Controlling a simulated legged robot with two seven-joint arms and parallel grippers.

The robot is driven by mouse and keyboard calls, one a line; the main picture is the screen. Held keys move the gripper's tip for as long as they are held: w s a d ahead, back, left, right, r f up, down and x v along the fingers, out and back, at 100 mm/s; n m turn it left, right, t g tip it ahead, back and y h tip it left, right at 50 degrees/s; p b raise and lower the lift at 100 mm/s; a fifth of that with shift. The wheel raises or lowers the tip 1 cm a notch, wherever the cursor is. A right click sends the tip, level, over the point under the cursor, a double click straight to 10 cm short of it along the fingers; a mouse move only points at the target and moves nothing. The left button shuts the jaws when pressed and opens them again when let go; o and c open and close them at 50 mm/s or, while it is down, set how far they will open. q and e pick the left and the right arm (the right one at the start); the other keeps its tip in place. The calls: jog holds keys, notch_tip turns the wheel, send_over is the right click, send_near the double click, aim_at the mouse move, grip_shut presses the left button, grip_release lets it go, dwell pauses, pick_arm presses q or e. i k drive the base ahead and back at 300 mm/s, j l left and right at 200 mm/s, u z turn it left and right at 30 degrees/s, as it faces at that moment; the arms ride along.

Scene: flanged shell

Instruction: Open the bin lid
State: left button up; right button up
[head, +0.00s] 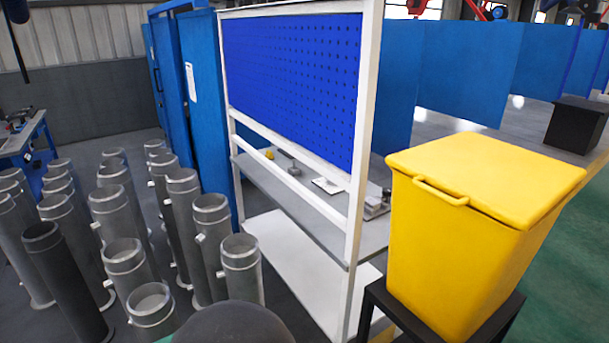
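A yellow bin (450,250) stands at the right of the head view on a black stand (385,308). Its yellow lid (490,170) lies flat over the top and is closed. A yellow bar handle (440,192) sits on the lid's near left edge. Neither of my grippers shows in the head view. A dark rounded shape at the bottom centre is cut off by the frame edge, and I cannot tell what it is.
A white-framed rack with a blue pegboard (290,80) and shelves stands just left of the bin. Several grey flanged pipes (240,268) crowd the floor at left. Blue partitions (465,70) and a black box (575,125) are behind. Green floor (580,270) at right is clear.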

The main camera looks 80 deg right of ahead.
aim_at(515, 185)
jog(key=z, duration=3.6)
